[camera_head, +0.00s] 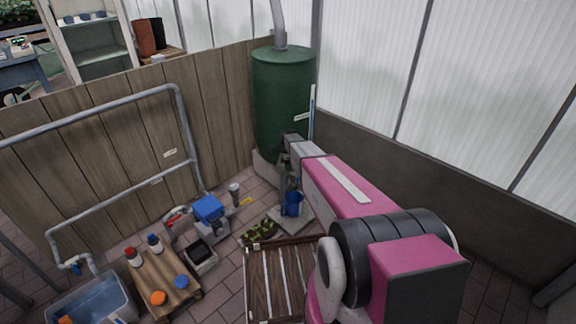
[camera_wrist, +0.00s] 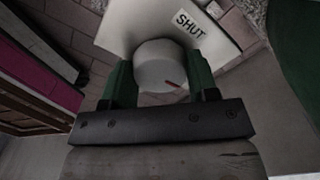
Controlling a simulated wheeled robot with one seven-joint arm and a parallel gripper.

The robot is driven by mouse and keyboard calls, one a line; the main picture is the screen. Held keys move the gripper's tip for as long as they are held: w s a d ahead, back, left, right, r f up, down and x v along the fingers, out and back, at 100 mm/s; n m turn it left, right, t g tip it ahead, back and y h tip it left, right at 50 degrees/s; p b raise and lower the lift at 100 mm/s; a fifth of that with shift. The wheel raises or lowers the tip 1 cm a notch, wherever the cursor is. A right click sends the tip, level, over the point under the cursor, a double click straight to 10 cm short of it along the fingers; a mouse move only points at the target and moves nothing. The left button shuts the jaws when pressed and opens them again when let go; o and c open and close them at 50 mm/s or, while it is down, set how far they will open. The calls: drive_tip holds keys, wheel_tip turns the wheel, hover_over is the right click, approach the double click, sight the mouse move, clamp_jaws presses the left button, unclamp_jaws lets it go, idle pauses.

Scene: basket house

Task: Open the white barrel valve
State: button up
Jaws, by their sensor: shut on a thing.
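The white round valve knob (camera_wrist: 160,54) shows in the wrist view, with a small red mark on its face. It sits by a pale plate (camera_wrist: 125,25) bearing a label (camera_wrist: 189,22) that reads SHUT. My gripper (camera_wrist: 161,70) has its two green fingers closed on the knob, one on each side. In the head view, my gripper (camera_head: 291,146) is at the lower front of the tall green barrel (camera_head: 282,85). The knob is hidden there behind my arm.
A blue jug (camera_head: 292,204) stands on a slab below the barrel. A slatted wooden pallet (camera_head: 278,280) lies in front. To the left are a blue pump box (camera_head: 208,209), a low wooden table (camera_head: 165,277) with bottles, and a water tub (camera_head: 92,300). Walls close in behind the barrel.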

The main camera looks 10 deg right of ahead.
drive_tip(key=shift+m, duration=0.3)
drive_tip(key=o, duration=0.9)
wheel_tip(320, 180, up, 11)
drive_tip(key=shift+f, duration=0.1)
idle(0.4)
drive_tip(key=s+r+n, duration=0.3)
drive_tip(key=s+n, duration=0.3)
drive_tip(key=s, duration=0.6)
drive_tip(key=s+r+n, duration=0.3)
drive_tip(key=s+n, duration=0.4)
drive_tip(key=s, duration=0.6)
drive_tip(key=s+r+n, duration=0.3)
drive_tip(key=s+n, duration=0.4)
drive_tip(key=s, duration=0.5)
drive_tip(key=shift+s+r, duration=0.15)
